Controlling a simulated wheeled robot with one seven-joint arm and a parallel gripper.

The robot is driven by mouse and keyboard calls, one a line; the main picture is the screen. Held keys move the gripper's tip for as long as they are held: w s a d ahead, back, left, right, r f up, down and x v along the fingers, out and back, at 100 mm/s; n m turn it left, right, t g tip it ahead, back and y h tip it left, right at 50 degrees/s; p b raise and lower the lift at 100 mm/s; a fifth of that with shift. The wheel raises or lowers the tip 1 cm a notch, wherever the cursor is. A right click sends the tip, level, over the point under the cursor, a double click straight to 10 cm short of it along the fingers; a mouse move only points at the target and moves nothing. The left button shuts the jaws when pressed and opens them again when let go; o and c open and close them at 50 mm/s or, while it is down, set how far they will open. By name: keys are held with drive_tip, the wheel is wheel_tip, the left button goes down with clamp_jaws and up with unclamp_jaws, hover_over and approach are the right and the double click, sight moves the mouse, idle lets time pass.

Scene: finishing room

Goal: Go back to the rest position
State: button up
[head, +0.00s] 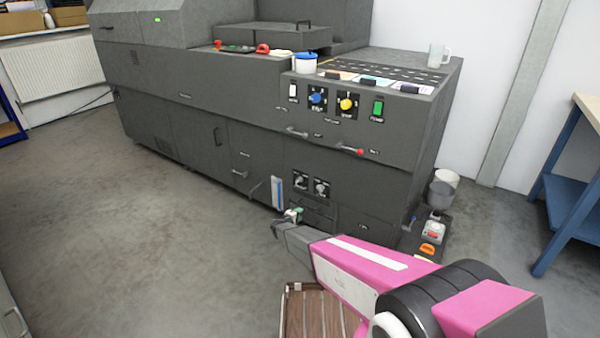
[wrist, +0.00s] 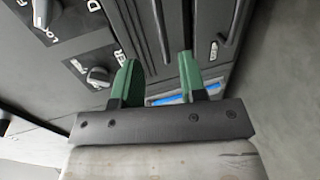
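My gripper (head: 291,216) is in front of the lower front of the large dark grey machine (head: 190,120), low above the floor, with my pink and grey arm stretched towards it. In the wrist view, my gripper (wrist: 157,80) has two green fingertips standing apart with nothing held between them. Whether the fingertips touch the machine cannot be told.
A blue-lidded white pot (head: 305,64) and a clear jug (head: 437,56) stand on the machine. Right of it are a bucket (head: 442,190) and a blue-framed bench (head: 572,195). A brown slatted surface (head: 303,312) lies below my arm. The floor at left is clear.

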drive_tip(key=s+d+r+m+g, duration=0.85)
drive_tip(key=s+d+r, duration=0.75)
drive_tip(key=s+d, duration=0.25)
drive_tip(key=s+d+r+m+g+y, duration=0.1)
drive_tip(key=s+r+y, duration=0.3)
drive_tip(key=s, duration=0.5)
drive_tip(key=s+d+r+m+g+y, duration=0.1)
drive_tip(key=s+r+g+y, duration=0.2)
drive_tip(key=s+r, duration=0.6)
drive_tip(key=shift+s+d+m+y, duration=0.2)
drive_tip(key=shift+s+m+y, duration=0.15)
drive_tip(key=shift+s+y, duration=0.45)
drive_tip(key=shift+w+g, duration=0.15)
drive_tip(key=shift+g, duration=0.1)
